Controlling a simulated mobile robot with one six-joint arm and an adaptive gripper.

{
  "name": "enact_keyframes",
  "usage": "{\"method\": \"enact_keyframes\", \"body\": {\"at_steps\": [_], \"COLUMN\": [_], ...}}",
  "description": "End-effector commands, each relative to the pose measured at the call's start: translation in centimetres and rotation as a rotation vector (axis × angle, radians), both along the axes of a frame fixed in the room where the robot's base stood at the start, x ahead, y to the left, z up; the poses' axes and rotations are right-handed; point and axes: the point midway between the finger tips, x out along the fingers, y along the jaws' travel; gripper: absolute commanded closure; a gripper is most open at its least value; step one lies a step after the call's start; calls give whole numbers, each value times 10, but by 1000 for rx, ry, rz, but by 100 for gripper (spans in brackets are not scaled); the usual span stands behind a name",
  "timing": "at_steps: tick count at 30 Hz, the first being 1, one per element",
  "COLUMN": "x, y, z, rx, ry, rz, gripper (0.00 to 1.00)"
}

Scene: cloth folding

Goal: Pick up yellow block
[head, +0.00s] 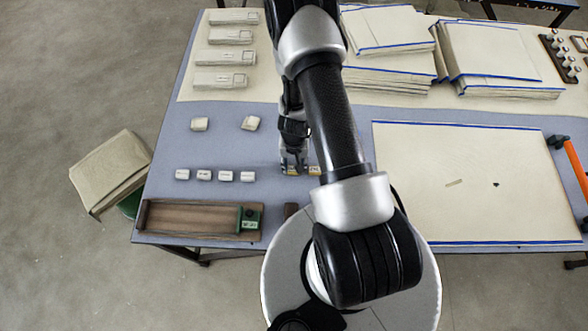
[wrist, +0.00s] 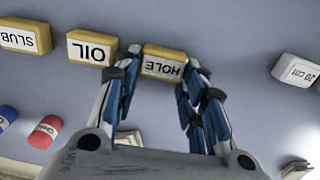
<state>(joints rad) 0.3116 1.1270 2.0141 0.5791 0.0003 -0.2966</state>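A yellow block with a white label reading HOLE (wrist: 163,63) lies between the fingertips of my gripper (wrist: 165,60) in the wrist view. The fingers are spread, one at each end of the block, very close to it; I cannot tell if they touch. Two more yellow blocks lie to the left, one labelled OIL (wrist: 91,48) and one labelled SLUB (wrist: 25,36). In the head view my gripper (head: 293,160) points down at the blue-grey table, with small yellow blocks (head: 315,170) at its tips. My arm hides part of that area.
White blocks (head: 204,175) stand in a row to the left. A wooden tray (head: 190,219) lies at the table's front left. A large cream cloth (head: 475,190) covers the right side. Cloth stacks (head: 490,60) lie at the back. A red block (wrist: 45,132) shows lower left in the wrist view.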

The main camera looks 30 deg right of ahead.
Motion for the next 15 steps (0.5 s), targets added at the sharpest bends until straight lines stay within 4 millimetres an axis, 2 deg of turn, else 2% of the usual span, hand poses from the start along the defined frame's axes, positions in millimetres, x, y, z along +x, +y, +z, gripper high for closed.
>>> {"method": "enact_keyframes", "body": {"at_steps": [4,15], "x": [0,0], "y": [0,0], "z": [0,4], "rx": [0,0], "ry": [0,0], "rz": [0,0], "gripper": [78,79]}}
